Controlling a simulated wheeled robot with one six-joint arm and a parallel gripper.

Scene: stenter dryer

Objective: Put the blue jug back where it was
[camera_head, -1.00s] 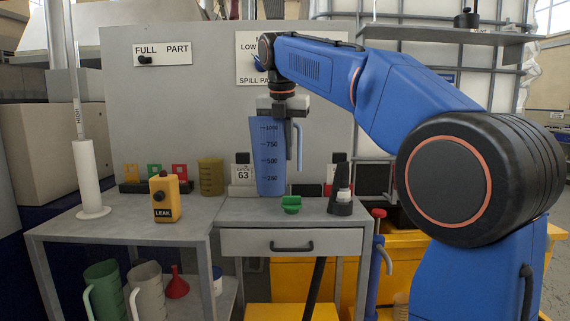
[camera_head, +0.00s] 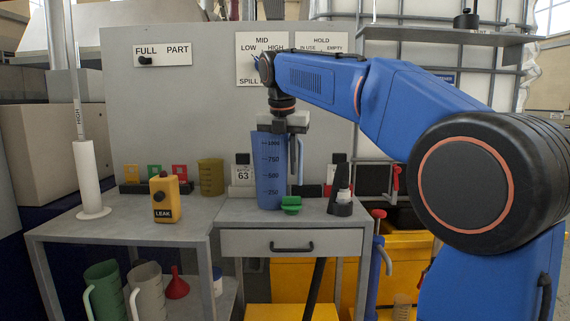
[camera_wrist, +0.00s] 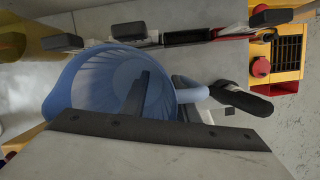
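The blue jug (camera_head: 268,172), with volume marks on its side, is upright over the right-hand grey table (camera_head: 235,212). Its base appears at or just above the tabletop; I cannot tell whether it touches. My gripper (camera_head: 291,150) reaches down at the jug's right side, by its handle (camera_head: 301,158), and appears shut on the jug. In the wrist view, I look into the jug's open mouth (camera_wrist: 105,85); one dark finger lies across the mouth and the other is beside the handle. The exact contact is hidden.
A green knob-like piece (camera_head: 291,204) lies close to the jug's base. A dark stand (camera_head: 341,203), a "63" card (camera_head: 243,175) and a yellow jug (camera_head: 210,178) are nearby. A yellow LEAK box (camera_head: 165,198) stands left. Green (camera_head: 103,292) and grey (camera_head: 146,292) jugs are below.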

